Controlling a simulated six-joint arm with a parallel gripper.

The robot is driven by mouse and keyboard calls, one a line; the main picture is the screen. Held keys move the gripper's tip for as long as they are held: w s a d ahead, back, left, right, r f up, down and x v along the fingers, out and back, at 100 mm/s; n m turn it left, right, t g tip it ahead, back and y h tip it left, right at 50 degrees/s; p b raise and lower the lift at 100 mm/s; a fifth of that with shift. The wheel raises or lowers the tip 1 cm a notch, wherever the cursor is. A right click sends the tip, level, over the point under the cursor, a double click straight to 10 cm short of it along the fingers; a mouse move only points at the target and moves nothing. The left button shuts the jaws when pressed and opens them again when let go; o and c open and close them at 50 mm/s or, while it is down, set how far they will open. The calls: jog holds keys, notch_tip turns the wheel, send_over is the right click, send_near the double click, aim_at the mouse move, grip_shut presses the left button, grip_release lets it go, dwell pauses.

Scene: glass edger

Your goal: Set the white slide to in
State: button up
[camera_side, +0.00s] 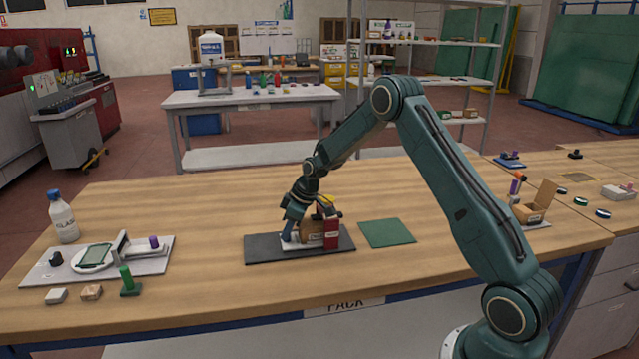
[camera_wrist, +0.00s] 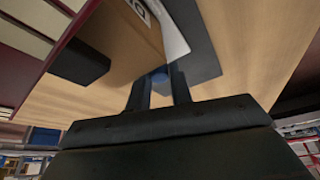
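My gripper (camera_side: 290,234) points down at the left part of a dark mat (camera_side: 265,254) in the side view. Its two dark fingers (camera_wrist: 160,88) are apart in the wrist view, with a small blue part showing between their tips. Whether they press on it cannot be told. A white piece (camera_side: 291,244) lies low beside the gripper, next to a cardboard box and a red block (camera_side: 331,233); a white flat part (camera_wrist: 168,30) also shows in the wrist view. Which white part is the slide is not clear, and the gripper partly hides this spot.
A green mat (camera_side: 387,233) lies right of the dark mat. At left, a pale board (camera_side: 42,273) carries a fixture with a purple knob (camera_side: 154,242); a bottle (camera_side: 63,217) stands behind it. An open cardboard box (camera_side: 531,211) is at right. The front middle of the bench is clear.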

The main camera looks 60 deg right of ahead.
jog(key=shift+o, duration=0.2)
jog(key=shift+r, duration=0.15)
jog(key=v, duration=1.3)
jog(key=shift+s+r, duration=0.25)
jog(key=shift+o, duration=1.3)
jog(key=shift+w+a+r+g+h, duration=0.2)
jog(key=shift+w+a+g+h, duration=0.15)
jog(key=shift+w+g, duration=0.45)
jog(key=shift+w+a+r+g+h, duration=0.25)
jog(key=shift+w+a+g, duration=0.25)
jog(key=shift+w, duration=0.5)
jog(key=shift+w+a+r+g+h, duration=0.1)
jog(key=shift+w+a+g+h, duration=0.2)
jog(key=shift+w+g, duration=0.5)
jog(key=shift+w+f, duration=0.1)
notch_tip(320, 180, down, 14)
jog(key=shift+r, duration=0.2)
